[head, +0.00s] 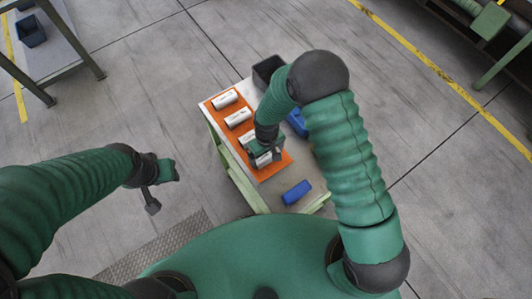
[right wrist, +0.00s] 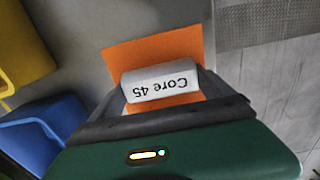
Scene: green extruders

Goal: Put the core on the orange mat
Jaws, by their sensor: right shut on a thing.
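The orange mat (head: 269,172) lies on a small light-topped table and shows behind the core in the right wrist view (right wrist: 150,52). My right gripper (head: 265,157) is over the near end of the mat, shut on a white core (right wrist: 160,83) marked "Core 45". In the head view the gripper partly covers this core; whether it touches the mat is unclear. Several other white cores lie in a row on the mat, such as the farthest one (head: 225,99). My left gripper (head: 158,187) is open and empty, left of the table over the floor.
A blue object (head: 297,192) lies on the table's near right part, and another (head: 297,122) is partly behind my right arm. A dark bin (head: 268,69) stands at the table's far end. A yellow object (right wrist: 22,45) shows in the right wrist view.

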